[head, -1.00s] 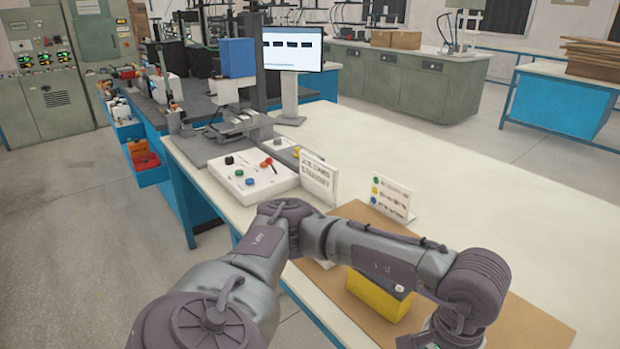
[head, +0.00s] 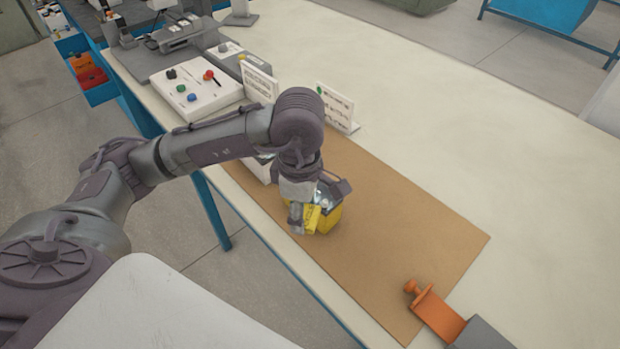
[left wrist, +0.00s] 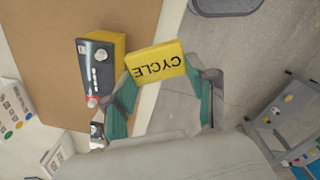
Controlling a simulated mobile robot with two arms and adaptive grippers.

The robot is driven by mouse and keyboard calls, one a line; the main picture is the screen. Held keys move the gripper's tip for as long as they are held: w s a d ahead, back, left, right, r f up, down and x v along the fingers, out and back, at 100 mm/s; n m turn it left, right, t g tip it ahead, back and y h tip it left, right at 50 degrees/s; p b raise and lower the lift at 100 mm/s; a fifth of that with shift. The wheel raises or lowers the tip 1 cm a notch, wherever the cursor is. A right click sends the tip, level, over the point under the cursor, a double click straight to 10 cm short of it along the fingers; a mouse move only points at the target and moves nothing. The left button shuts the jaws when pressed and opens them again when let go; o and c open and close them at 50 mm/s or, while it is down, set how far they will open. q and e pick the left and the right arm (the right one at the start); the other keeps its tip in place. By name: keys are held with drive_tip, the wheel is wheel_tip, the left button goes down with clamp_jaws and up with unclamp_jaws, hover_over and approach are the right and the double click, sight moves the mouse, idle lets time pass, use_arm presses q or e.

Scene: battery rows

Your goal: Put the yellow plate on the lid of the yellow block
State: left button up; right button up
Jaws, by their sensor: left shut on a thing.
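My left gripper (head: 302,208) is shut on the yellow plate (head: 312,219), beside the yellow block (head: 331,216) and slightly above the board. In the left wrist view the plate (left wrist: 157,62) shows the black word CYCLE, upside down, between the fingers (left wrist: 165,85). The plate appears apart from the block there. The yellow block (left wrist: 117,45) has a dark grey face with a round light knob, small marks and a red-tipped part at its corner. In the head view the arm and gripper hide part of the block. My right gripper is out of view.
The block stands on a brown board (head: 420,225) on the cream table (head: 480,150). An orange part with a knob (head: 438,315) lies at the board's near right. A white button box (head: 195,85) and standing cards (head: 338,108) are behind. The board's right part is clear.

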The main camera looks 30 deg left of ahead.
use_arm(q)
drive_tip(key=w+a+f+n+p, duration=0.1)
drive_tip(key=w+n+p, duration=0.1)
drive_tip(key=w+n, duration=0.1)
drive_tip(key=w+a+f+n+p, duration=0.1)
drive_tip(key=w+a+n+p, duration=0.1)
drive_tip(key=w+n, duration=0.2)
drive_tip(key=w+a+f+n+p, duration=0.1)
drive_tip(key=w+a+n+p, duration=0.1)
drive_tip(key=w+n+p, duration=0.1)
drive_tip(key=shift+w+a+n, duration=0.1)
drive_tip(key=shift+w+n, duration=0.55)
drive_tip(key=shift+n, duration=0.55)
drive_tip(key=shift+w+f, duration=0.1)
drive_tip(key=shift+f, duration=0.1)
wheel_tip(320, 180, down, 3)
drive_tip(key=shift+f+p, duration=0.1)
drive_tip(key=shift+p, duration=0.7)
drive_tip(key=shift+f, duration=0.3)
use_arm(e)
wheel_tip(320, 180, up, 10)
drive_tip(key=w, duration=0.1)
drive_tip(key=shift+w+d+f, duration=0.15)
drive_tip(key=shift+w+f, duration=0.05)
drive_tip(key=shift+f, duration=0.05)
use_arm(q)
drive_tip(key=shift+f, duration=0.1)
